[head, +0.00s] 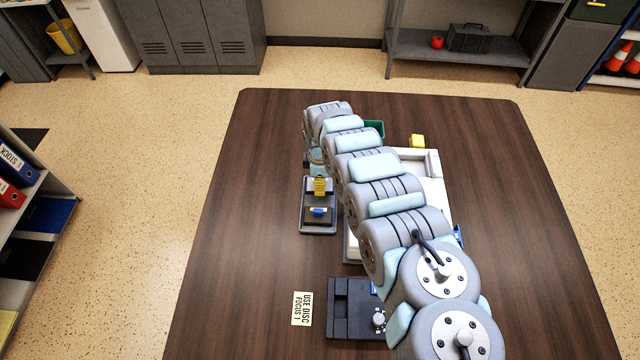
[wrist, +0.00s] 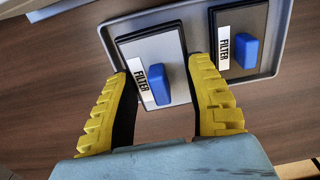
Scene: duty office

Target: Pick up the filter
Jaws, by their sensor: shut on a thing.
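Two dark square filters, each with a grey face, a blue tab and a white FILTER label, are at a grey tray (head: 318,232). My gripper (wrist: 160,72) has its yellow fingers on both sides of the left filter (wrist: 152,50) in the wrist view and is shut on it. That filter is over the tray; I cannot tell whether it is clear of the tray floor. The other filter (wrist: 242,38) sits to its right in the tray, and shows in the head view (head: 319,213) nearer than my gripper (head: 319,186). My arm hides part of the table.
A white device (head: 436,200) stands right of the tray, partly behind my arm. A black box with a knob (head: 350,310) and a note card (head: 302,309) lie nearer. A green bin (head: 375,130) and a yellow block (head: 417,141) are farther back. The table's left side is clear.

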